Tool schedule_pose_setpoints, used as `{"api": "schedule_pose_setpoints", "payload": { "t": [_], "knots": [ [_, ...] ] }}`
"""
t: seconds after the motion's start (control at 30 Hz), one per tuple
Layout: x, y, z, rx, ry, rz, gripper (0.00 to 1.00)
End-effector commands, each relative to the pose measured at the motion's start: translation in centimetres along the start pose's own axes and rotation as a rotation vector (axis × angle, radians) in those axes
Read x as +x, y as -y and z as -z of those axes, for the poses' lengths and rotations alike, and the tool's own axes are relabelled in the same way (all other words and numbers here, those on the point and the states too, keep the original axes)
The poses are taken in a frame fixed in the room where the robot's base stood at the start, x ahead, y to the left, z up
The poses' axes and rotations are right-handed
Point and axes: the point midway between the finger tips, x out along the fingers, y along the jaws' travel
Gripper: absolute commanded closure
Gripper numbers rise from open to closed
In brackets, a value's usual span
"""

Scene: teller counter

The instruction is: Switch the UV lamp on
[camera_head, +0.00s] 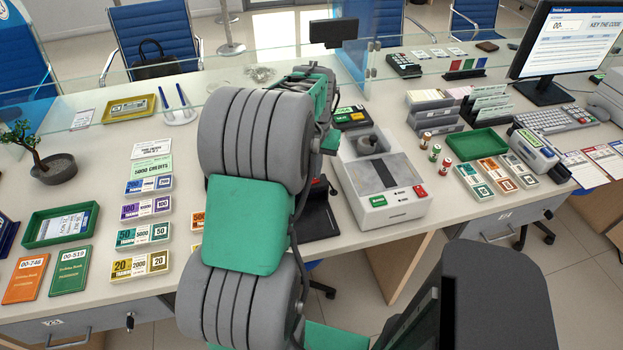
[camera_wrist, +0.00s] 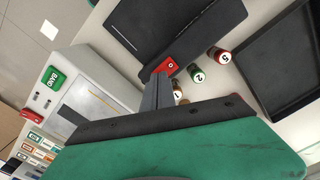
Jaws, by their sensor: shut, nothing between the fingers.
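The UV lamp appears to be the black flat-topped device (camera_wrist: 180,25) at the top of the wrist view, with a red switch (camera_wrist: 166,67) marked 0 at its near corner. No glow shows on it. In the head view a dark part of what looks like the same device (camera_head: 319,218) shows beside my arm, mostly hidden. My gripper (camera_wrist: 158,80) is shut and empty. Its fingertips are right at the red switch in the wrist view; I cannot tell whether they touch it. In the head view my arm hides the gripper.
A banding machine (camera_head: 366,171) with a green BAND button (camera_wrist: 53,78) stands close beside the lamp. Numbered coin rolls (camera_wrist: 197,73) and a black tray (camera_wrist: 280,70) lie on the other side. Banknote bundles (camera_head: 143,236) line the counter left of my arm.

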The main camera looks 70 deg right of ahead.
Motion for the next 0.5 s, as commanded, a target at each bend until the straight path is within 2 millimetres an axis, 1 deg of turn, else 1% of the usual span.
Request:
{"api": "schedule_pose_setpoints", "payload": {
  "t": [0.5],
  "knots": [
    [0.85,0.00,-0.02,0.000,0.001,0.000,1.00]
  ]
}}
